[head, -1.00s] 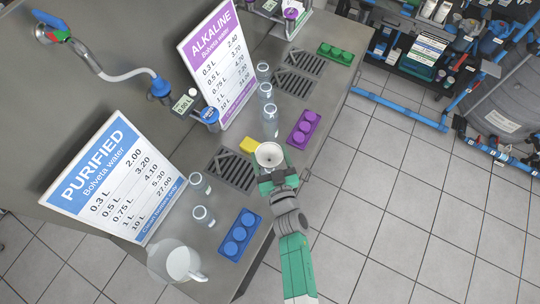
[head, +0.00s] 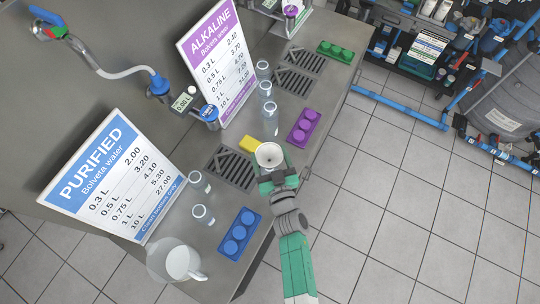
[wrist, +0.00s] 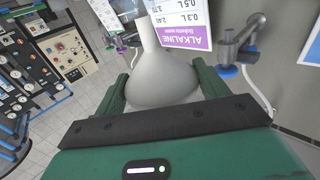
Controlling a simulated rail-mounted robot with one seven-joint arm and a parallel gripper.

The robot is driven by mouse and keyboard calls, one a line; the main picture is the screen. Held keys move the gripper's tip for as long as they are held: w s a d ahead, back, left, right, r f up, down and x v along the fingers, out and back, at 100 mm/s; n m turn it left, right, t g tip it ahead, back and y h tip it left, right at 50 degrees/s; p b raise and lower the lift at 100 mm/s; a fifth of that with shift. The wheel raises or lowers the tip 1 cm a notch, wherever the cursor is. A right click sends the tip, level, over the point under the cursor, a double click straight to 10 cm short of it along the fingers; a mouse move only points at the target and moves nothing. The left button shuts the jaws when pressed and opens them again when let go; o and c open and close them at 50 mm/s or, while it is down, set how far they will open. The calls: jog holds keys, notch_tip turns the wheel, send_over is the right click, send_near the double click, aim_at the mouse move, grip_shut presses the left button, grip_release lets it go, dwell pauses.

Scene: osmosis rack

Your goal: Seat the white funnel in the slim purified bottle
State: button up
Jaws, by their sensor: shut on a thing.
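My gripper (head: 278,177) is shut on the white funnel (head: 269,155) and holds it over the counter's front edge area. In the head view the funnel's round mouth faces the camera. In the wrist view the funnel (wrist: 161,75) sits between the two green fingers, with its narrow spout toward the top of the picture. Two clear bottles stand by the PURIFIED sign: one (head: 199,183) beside the drain grate and one (head: 203,216) nearer the blue block. They look alike in size, and I cannot tell which is slimmer. The funnel is apart from both, to their upper right.
A yellow sponge (head: 250,145) lies close behind the funnel. Several clear bottles stand near the ALKALINE sign (head: 212,57). Purple (head: 304,127) and blue (head: 239,235) cap blocks line the front edge. A clear pitcher (head: 170,260) stands below the PURIFIED sign (head: 112,178).

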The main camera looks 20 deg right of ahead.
aim_at(270, 161)
jog(key=shift+f+b, duration=0.95)
jog(key=shift+f, duration=0.1)
jog(key=shift+f+b, duration=0.4)
jog(key=shift+f, duration=0.1)
jog(key=o, duration=1)
